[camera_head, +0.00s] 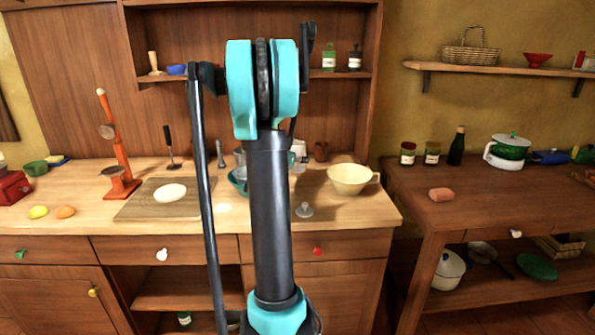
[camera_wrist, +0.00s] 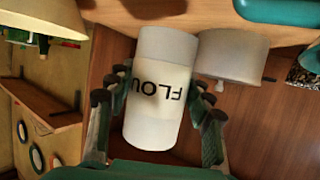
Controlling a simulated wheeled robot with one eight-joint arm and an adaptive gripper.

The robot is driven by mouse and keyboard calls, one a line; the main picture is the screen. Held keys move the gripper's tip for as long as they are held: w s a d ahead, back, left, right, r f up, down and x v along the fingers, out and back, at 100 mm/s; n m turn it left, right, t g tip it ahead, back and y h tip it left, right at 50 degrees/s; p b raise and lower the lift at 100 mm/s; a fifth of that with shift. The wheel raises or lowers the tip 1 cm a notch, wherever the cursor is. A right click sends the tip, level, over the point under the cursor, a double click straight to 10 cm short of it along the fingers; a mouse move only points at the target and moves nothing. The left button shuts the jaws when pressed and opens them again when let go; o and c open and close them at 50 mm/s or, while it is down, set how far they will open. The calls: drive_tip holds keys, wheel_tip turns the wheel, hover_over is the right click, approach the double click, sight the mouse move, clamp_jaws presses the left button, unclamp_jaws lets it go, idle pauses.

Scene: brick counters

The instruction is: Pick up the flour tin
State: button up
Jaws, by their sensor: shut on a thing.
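The flour tin (camera_wrist: 155,122) is a pale cylinder with dark "FLOUR" lettering, partly covered and upside down in the wrist view. My gripper (camera_wrist: 160,84) has a finger on each side of the tin and is shut on it. In the wrist view the tin's upper end is next to a pale grey round container (camera_wrist: 232,56); I cannot tell whether they touch. In the head view my arm hides the gripper, and I cannot make out the tin there.
In the head view, a cream bowl (camera_head: 349,179) stands on the counter right of my arm. A cutting board (camera_head: 130,210) and an orange stand (camera_head: 122,165) are to the left. A shelf (camera_head: 160,78) runs behind my arm.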

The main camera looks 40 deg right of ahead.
wheel_tip(320, 180, up, 14)
drive_tip(key=shift+f, duration=0.25)
idle(0.7)
